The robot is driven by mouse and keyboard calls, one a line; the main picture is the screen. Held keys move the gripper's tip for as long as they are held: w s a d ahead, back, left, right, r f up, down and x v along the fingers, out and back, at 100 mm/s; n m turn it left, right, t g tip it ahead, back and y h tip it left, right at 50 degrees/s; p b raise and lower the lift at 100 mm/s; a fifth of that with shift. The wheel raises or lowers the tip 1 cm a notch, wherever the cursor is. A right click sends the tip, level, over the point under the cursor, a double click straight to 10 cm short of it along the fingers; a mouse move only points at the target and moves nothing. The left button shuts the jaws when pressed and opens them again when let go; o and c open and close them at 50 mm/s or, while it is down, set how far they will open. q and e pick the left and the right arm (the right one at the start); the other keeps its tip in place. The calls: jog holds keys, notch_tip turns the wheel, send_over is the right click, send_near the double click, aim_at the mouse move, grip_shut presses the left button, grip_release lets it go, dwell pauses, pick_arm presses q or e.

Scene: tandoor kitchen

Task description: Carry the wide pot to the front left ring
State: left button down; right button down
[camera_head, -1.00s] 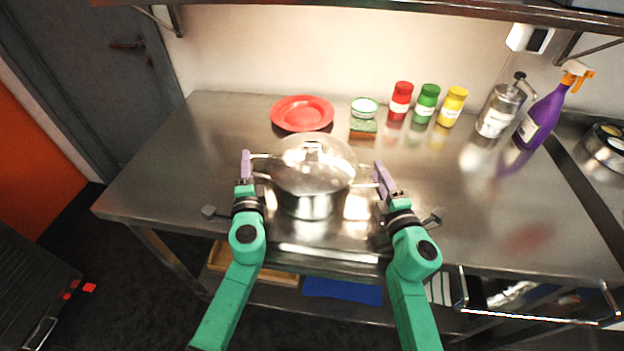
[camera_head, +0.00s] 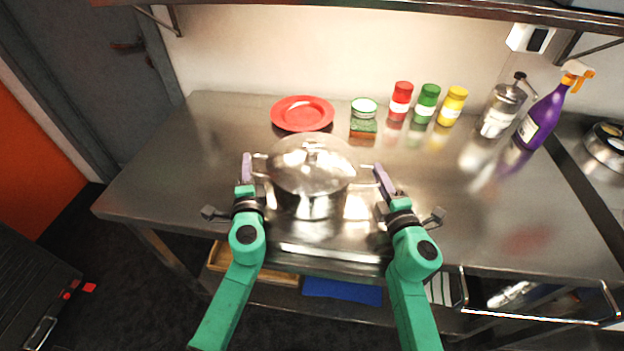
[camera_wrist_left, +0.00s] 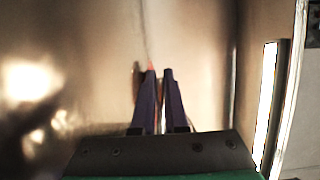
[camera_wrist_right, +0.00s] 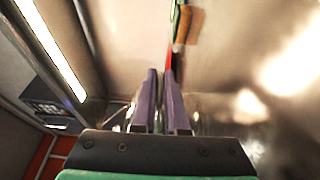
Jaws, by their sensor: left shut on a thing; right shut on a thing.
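The wide pot (camera_head: 309,203) is shiny metal with a domed lid (camera_head: 312,165) on it. It is at the middle of the steel counter, between my two grippers. My left gripper (camera_head: 247,168) is shut on its left handle, and my right gripper (camera_head: 382,178) is shut on its right handle. The purple fingers of the left gripper show in the left wrist view (camera_wrist_left: 159,98), and those of the right gripper in the right wrist view (camera_wrist_right: 163,98). Whether the pot touches the counter is hard to tell. The front left ring is not clearly seen.
A red plate (camera_head: 302,113), a green sponge (camera_head: 363,128), a small tub (camera_head: 364,108), several jars, a metal dispenser (camera_head: 499,112) and a purple spray bottle (camera_head: 543,118) stand behind. Part of a hob with a round pan (camera_head: 606,147) is at the right edge. The counter's left side is clear.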

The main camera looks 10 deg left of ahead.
jog(key=shift+f, duration=0.1)
dwell(0.6)
